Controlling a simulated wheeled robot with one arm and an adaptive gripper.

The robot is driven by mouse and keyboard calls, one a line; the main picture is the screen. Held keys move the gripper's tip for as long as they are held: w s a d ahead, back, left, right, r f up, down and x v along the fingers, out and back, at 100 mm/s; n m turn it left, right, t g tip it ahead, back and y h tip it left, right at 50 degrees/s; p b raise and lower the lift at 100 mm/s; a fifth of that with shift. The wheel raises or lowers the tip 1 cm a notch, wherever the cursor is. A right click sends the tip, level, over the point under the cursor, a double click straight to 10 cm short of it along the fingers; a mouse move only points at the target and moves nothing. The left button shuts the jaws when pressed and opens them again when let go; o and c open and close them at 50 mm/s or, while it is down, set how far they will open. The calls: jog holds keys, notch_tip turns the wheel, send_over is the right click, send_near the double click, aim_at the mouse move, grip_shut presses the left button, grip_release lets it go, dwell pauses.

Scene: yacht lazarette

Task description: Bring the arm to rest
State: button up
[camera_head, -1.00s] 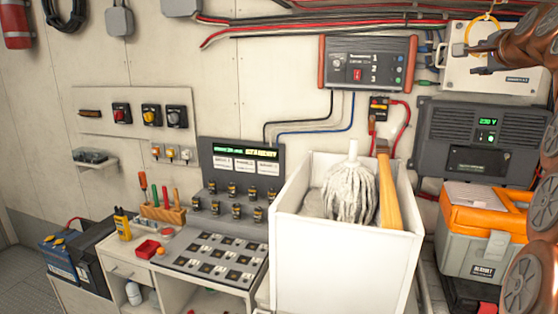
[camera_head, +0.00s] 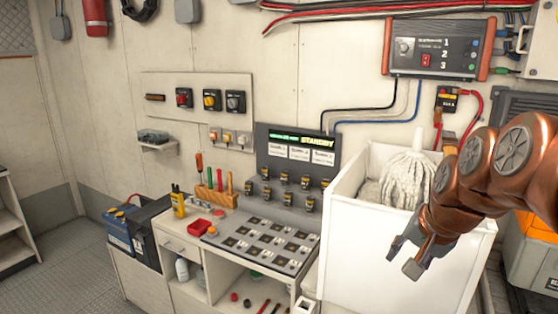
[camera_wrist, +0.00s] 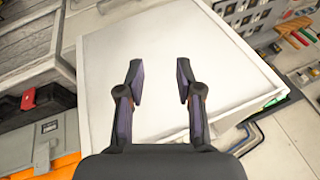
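My gripper (camera_head: 408,262) hangs at the end of my copper-coloured arm at the right of the head view, in front of the white bin (camera_head: 352,262). In the wrist view my gripper (camera_wrist: 161,82) shows two dark fingers spread apart with nothing between them. The white side of the bin (camera_wrist: 150,50) fills the space beyond them. My arm hides part of the bin's right side and part of the orange case (camera_head: 540,240).
A mop head (camera_head: 408,180) stands in the bin. Batteries (camera_head: 120,228) stand further left. Floor at the far left is clear.

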jog(key=s+a+f+n+g+b, duration=0.1)
jog(key=s+a+f+n+g, duration=0.1)
jog(key=s+f, duration=0.7)
jog(key=s+a+f+n+g+h+b, duration=0.1)
jog(key=s+a+f+n+g+b, duration=0.1)
jog(key=s+f+n+g, duration=0.3)
jog(key=s+a+f, duration=0.1)
jog(key=s+f, duration=0.3)
jog(key=s, duration=0.7)
jog(key=shift+a+f+n, duration=0.35)
jog(key=shift+f+n, duration=0.05)
